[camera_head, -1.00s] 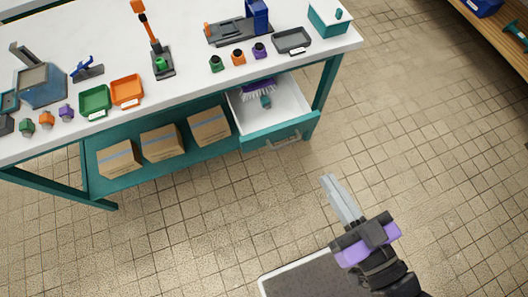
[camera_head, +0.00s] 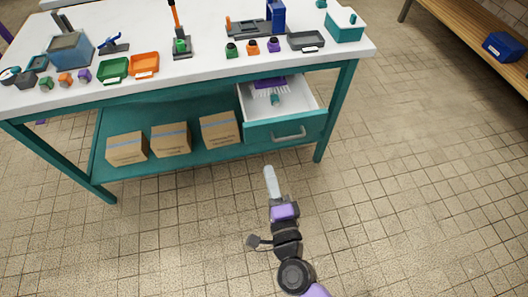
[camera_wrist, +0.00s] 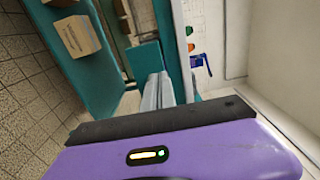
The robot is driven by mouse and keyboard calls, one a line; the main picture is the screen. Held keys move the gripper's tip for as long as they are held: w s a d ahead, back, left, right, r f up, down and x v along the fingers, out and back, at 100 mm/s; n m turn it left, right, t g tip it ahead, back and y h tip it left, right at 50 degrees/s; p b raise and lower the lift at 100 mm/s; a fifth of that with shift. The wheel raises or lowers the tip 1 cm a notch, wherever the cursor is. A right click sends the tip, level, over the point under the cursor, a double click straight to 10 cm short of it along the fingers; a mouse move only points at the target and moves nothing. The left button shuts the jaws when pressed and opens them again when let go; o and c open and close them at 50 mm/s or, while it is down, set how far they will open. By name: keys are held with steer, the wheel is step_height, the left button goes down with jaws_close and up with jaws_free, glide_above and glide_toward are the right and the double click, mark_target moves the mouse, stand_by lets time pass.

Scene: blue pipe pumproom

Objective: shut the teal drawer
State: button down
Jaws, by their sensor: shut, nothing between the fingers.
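The teal drawer (camera_head: 262,133) hangs under the right end of the workbench. It is pulled open, and its white inside shows a brush with a purple and teal body (camera_head: 272,92). A pale bar handle (camera_head: 289,134) is on its front. My gripper (camera_head: 268,169) is shut and empty. It points toward the drawer front, a little below and left of the handle in the head view, with a gap seen between them. In the wrist view my gripper's fingers (camera_wrist: 158,88) are together, and a teal panel beside them may be the drawer front.
The white workbench top (camera_head: 205,72) carries trays, tools and small coloured parts. Cardboard boxes (camera_head: 171,140) stand on the teal shelf left of the drawer. A teal bench leg (camera_head: 338,108) is right of it. The tiled floor in front is clear.

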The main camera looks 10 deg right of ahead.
mark_target(256, 127)
steer(key=w+b, duration=0.1)
steer(key=w, duration=1.2)
steer(key=shift+w, duration=0.35)
steer(key=w+b, duration=0.4)
steer(key=w, duration=1)
steer(key=shift+f, duration=0.1)
steer(key=shift+w, duration=0.5)
